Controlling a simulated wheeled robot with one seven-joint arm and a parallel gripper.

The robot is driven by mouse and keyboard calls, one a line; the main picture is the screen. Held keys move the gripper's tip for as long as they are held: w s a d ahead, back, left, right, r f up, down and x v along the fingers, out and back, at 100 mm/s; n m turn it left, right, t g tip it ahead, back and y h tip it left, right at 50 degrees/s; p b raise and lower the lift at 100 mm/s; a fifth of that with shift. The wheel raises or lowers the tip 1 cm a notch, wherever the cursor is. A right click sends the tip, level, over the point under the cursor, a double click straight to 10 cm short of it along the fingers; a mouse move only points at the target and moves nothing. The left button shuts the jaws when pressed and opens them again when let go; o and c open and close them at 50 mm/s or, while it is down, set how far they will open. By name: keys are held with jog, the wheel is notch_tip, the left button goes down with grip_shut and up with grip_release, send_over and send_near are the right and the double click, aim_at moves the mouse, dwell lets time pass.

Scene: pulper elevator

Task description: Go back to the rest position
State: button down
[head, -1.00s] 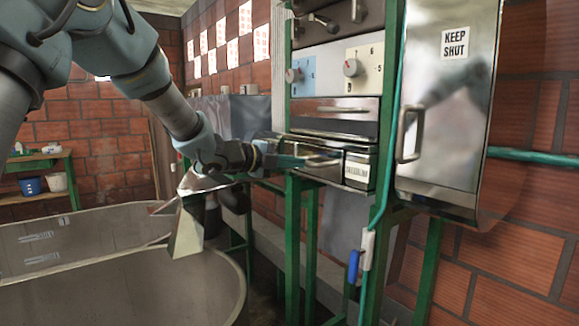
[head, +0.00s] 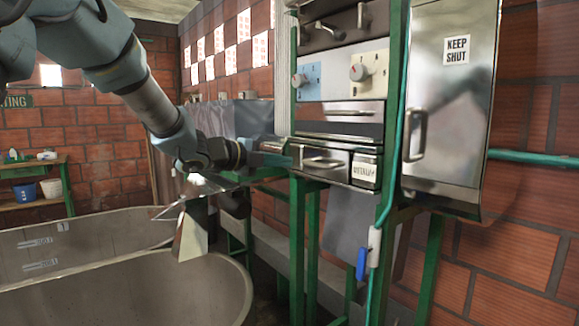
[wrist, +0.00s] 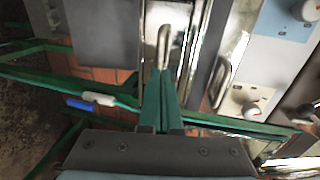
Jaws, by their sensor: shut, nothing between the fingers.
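My gripper (head: 289,160) is at the left end of the metal drawer (head: 307,174) in the head view, with its fingers pointing right toward the drawer handle (head: 322,162). In the wrist view the two green fingers (wrist: 162,75) lie together with nothing between them. A bare metal handle (wrist: 165,45) shows just past the fingertips; I cannot tell whether they touch it. My arm reaches in from the upper left.
A metal cabinet (head: 448,110) marked KEEP SHUT stands to the right. Knob panels (head: 361,72) sit above the drawer. A blue-handled valve (head: 361,264) hangs below on a green pipe. Large round tanks (head: 150,295) fill the lower left. Green posts (head: 297,245) support the drawer unit.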

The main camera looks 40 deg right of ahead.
jog(key=a+r+b, duration=0.1)
jog(key=a+b, duration=0.1)
jog(key=a, duration=0.5)
jog(key=w+a+f+n+t+y, duration=0.35)
jog(key=w+a+n+t, duration=0.25)
jog(key=w+a+n, duration=0.4)
jog(key=w+a+f+n+t+y, duration=0.2)
jog(key=w+a+f+n+y, duration=0.15)
jog(key=a, duration=0.35)
jog(key=w+a+f+n+t+y, duration=0.2)
jog(key=w+a+f+n, duration=0.1)
jog(key=a+f+n, duration=0.3)
jog(key=s+a+f+n+g+y, duration=0.1)
jog(key=s+a+f+n+y, duration=0.25)
jog(key=a, duration=0.45)
jog(key=s+a+f+n+g+y, duration=0.25)
jog(key=a+n, duration=0.25)
jog(key=a, duration=0.3)
jog(key=s+a+f+n+g, duration=0.2)
jog(key=s+a+f+n, duration=0.1)
jog(key=s, duration=0.3)
jog(key=s+a+f+n+g, duration=0.2)
jog(key=s+a+f+n, duration=0.1)
jog(key=s, duration=0.3)
jog(key=shift+s+a+f+n+y, duration=0.15)
jog(key=shift+s+a+n+y, duration=0.2)
jog(key=shift+a+n, duration=0.35)
